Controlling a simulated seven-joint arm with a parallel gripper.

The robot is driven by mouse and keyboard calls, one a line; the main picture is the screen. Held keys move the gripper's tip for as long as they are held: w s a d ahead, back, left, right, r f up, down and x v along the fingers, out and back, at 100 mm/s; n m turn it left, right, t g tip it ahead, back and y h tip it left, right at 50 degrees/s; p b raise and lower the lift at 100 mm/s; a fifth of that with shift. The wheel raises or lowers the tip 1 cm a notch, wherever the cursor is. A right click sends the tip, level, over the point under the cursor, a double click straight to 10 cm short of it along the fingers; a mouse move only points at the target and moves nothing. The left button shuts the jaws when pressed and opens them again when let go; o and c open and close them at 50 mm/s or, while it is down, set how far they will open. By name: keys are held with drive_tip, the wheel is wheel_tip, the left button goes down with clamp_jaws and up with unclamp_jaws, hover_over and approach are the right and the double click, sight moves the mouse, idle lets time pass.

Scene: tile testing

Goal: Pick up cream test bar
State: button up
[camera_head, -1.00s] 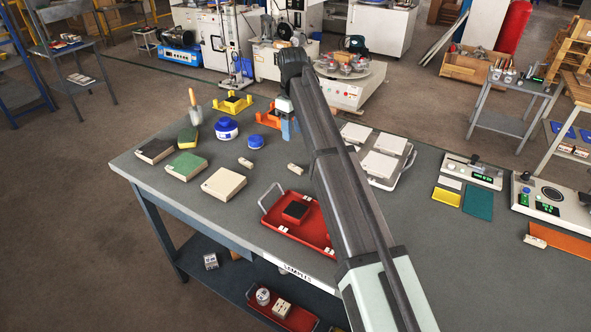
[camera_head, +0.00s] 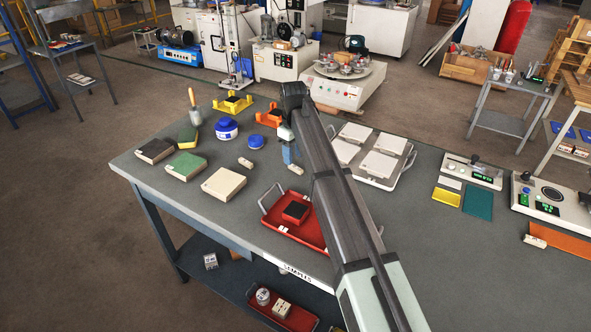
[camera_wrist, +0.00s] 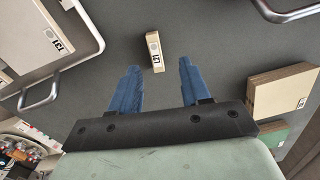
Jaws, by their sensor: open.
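A red tray (camera_head: 280,227) with a dark block stands nearer; its handle (camera_wrist: 290,14) shows in the wrist view. A tray of white tiles (camera_head: 392,184) is to the right. A cream-topped block (camera_head: 223,184) and green block (camera_head: 186,166) are left. Table around the bar is clear.

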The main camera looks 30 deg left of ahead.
sight(296, 167)
drive_tip(key=f, duration=0.4)
drive_tip(key=shift+w+d+f, duration=0.15)
drive_tip(key=shift+w+f, duration=0.1)
drive_tip(key=shift+f, duration=0.05)
clamp_jaws()
